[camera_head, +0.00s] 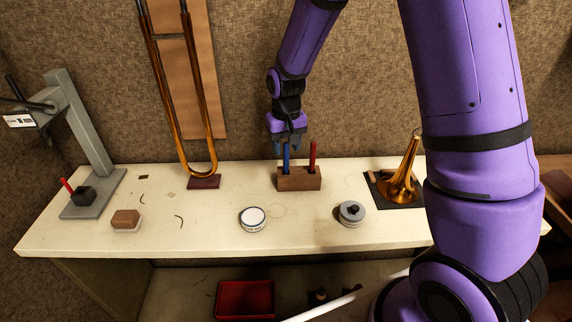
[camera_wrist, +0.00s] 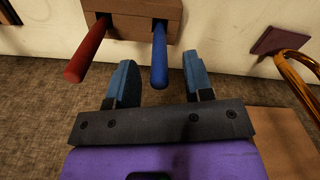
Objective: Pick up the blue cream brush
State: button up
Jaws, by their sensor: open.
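The blue brush (camera_head: 286,158) stands upright in a wooden block holder (camera_head: 300,183) at the back middle of the bench; only its blue handle shows. In the wrist view the blue handle (camera_wrist: 159,58) points out of the holder (camera_wrist: 140,25). My gripper (camera_head: 289,140) is above the blue handle. In the wrist view my gripper (camera_wrist: 158,75) is open, with its two fingers on either side of the blue handle's line, and the handle's end shows between them. Contact cannot be told. The brush's lower end is hidden in the holder.
A red-handled brush (camera_head: 312,157) stands beside the blue one in the same holder. A brass tube (camera_head: 210,150) stands to the left, a brass bell (camera_head: 402,178) to the right. A round white-topped tin (camera_head: 252,217) and a grey round item (camera_head: 352,212) lie in front.

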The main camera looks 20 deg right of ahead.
jog(key=shift+f, duration=0.75)
jog(key=shift+c, duration=0.5)
grip_shut()
jog(key=shift+r, duration=0.1)
